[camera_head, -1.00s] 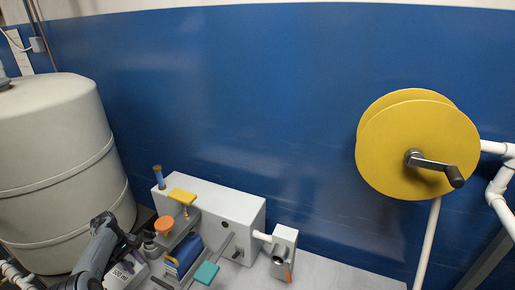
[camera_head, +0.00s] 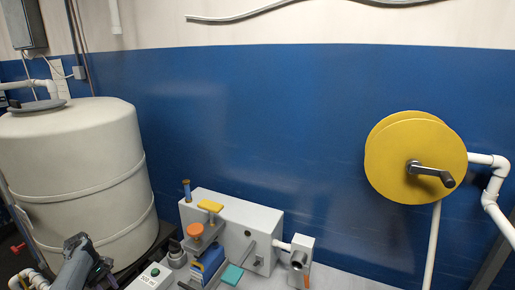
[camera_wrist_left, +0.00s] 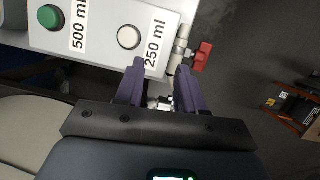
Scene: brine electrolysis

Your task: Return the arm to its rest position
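My left arm (camera_head: 75,268) comes in at the bottom left of the head view, in front of the tank. Its gripper is cut by the bottom edge there. In the left wrist view the gripper (camera_wrist_left: 160,72) has two purple fingers, apart with nothing between them. The fingertips lie over or close to the edge of a light grey button box (camera_wrist_left: 100,38), by its 250 ml label; whether they touch is unclear. The box has a green button (camera_wrist_left: 50,16) and a white button (camera_wrist_left: 129,37). It also shows in the head view (camera_head: 150,283). My right gripper is in neither view.
A large cream tank (camera_head: 75,160) stands at the left. A white apparatus box (camera_head: 235,225) with orange, yellow and teal parts stands right of the button box. A yellow crank wheel (camera_head: 415,155) and white pipes are at the right. A red-handled valve (camera_wrist_left: 202,55) is beside the box.

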